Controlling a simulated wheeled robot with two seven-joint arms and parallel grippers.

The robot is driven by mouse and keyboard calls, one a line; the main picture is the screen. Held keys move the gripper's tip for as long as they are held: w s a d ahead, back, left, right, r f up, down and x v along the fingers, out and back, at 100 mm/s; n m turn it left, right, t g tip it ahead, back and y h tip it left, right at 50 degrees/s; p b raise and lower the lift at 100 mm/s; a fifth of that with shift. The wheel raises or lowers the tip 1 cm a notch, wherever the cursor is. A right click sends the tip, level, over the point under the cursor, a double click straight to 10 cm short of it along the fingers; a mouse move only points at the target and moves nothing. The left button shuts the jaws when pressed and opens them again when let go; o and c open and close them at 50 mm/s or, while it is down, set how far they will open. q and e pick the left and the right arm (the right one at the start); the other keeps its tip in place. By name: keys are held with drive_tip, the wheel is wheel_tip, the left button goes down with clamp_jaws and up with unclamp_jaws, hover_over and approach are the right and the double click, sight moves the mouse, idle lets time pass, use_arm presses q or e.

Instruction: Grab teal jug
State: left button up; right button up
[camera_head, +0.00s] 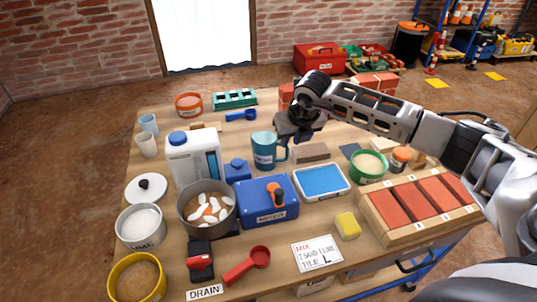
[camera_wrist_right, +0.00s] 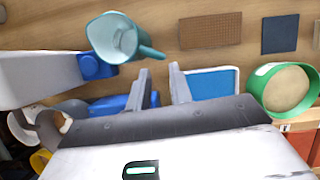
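The teal jug (camera_head: 264,151) stands upright near the middle of the wooden table, its handle on the right side. It also shows in the right wrist view (camera_wrist_right: 115,38), with its open top and its handle pointing toward the fingers. My right gripper (camera_head: 290,136) is just right of the jug's handle in the head view. In the right wrist view its two fingers (camera_wrist_right: 160,88) are apart with nothing between them, and the jug lies beyond the fingers, to the upper left. I see no contact with the handle. My left gripper is not in view.
A white jug with blue cap (camera_head: 193,158) stands close left of the teal jug. A blue box (camera_head: 265,203), a blue-lined tray (camera_head: 320,182) and a pot (camera_head: 207,208) are in front. A green bowl (camera_head: 368,166) and a brick crate (camera_head: 420,208) are right.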

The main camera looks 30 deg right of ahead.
sight(272, 153)
drive_tip(key=x, duration=0.6)
drive_tip(key=shift+s+d+f+b, duration=0.1)
drive_tip(key=shift+s+f+b, duration=0.1)
drive_tip(key=shift+f+b, duration=0.25)
clamp_jaws()
drive_tip(key=shift+r, duration=0.1)
